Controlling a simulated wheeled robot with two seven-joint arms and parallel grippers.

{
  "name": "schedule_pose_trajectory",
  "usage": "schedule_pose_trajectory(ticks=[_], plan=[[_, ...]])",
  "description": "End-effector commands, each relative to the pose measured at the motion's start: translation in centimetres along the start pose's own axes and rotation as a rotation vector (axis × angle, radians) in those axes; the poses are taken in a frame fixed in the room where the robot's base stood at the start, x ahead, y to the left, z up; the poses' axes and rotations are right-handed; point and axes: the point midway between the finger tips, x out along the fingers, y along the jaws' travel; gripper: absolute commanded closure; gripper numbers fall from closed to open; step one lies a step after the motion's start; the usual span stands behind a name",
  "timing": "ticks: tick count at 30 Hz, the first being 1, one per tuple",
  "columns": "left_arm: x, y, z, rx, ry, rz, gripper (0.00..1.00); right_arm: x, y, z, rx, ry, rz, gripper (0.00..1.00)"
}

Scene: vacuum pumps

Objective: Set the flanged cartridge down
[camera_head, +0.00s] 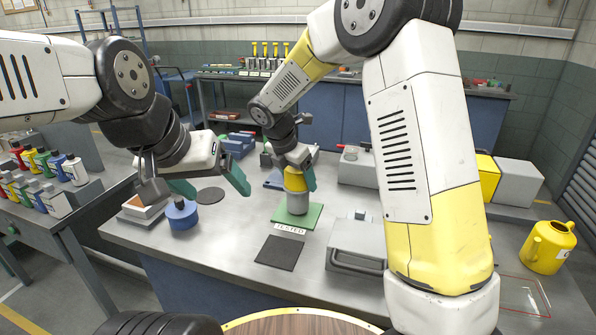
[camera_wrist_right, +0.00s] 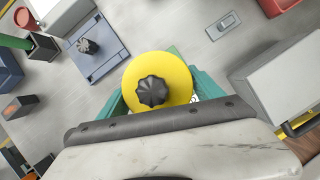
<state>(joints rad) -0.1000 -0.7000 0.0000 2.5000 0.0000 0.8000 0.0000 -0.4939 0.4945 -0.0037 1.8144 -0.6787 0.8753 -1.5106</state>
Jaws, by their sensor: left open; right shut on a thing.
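The flanged cartridge (camera_head: 297,203) has a yellow top and a grey cylindrical body in the head view. It stands upright over the green mat (camera_head: 310,217), beside the "TESTED" label (camera_head: 289,229); its base appears to meet the mat. My right gripper (camera_head: 295,180) is shut around its yellow part. In the right wrist view its round yellow top (camera_wrist_right: 178,74) with a black lobed knob sits between the teal fingers (camera_wrist_right: 160,98). My left gripper (camera_head: 210,184) is open and empty above the left part of the bench.
A blue round part (camera_head: 182,215) and a black disc (camera_head: 210,196) lie below my left gripper. A dark square mat (camera_head: 280,253) lies in front of the green one. A grey case (camera_head: 357,247) stands close on the right. A yellow can (camera_head: 549,247) is far right.

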Motion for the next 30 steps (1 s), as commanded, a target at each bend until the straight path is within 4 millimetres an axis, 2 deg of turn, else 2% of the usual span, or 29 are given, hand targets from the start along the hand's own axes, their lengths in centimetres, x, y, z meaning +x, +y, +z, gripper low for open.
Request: schedule_pose_trajectory(ticks=[8, 30], plan=[[0.0, 0.0, 0.0, 0.0, 0.0, 0.0, 0.17, 0.7, 0.1, -0.2, 0.0, -0.002, 0.002, 0.97], [0.0, 0.0, 0.0, 0.0, 0.0, 0.0, 0.17, 1.1, 0.1, -0.4, 0.0, -0.002, 0.003, 0.97]])
